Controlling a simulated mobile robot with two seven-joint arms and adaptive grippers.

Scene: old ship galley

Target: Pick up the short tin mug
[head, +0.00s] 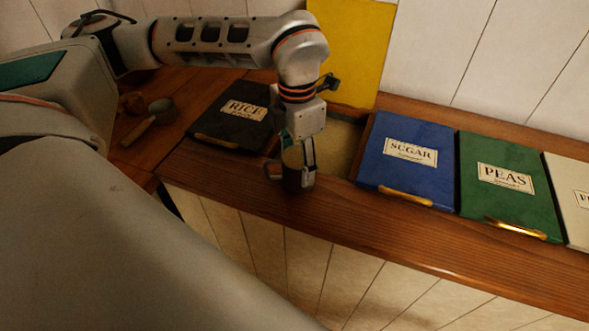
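The short tin mug (291,172) is at the front of the wooden counter, upright, with its handle on the left. My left gripper (297,160) points down over it, with one finger along the mug's right side. The other finger is partly hidden at the mug's far left. I cannot tell whether the fingers press on the mug or only stand around it, nor whether its base touches the wood. My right gripper is not in view.
Behind the mug is an open bin (343,150) with its yellow lid (352,50) raised against the wall. Closed lids stand alongside: black RICE (225,130), blue SUGAR (408,175), green PEAS (510,207). A small scoop (143,132) lies at left. The counter's front edge is close.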

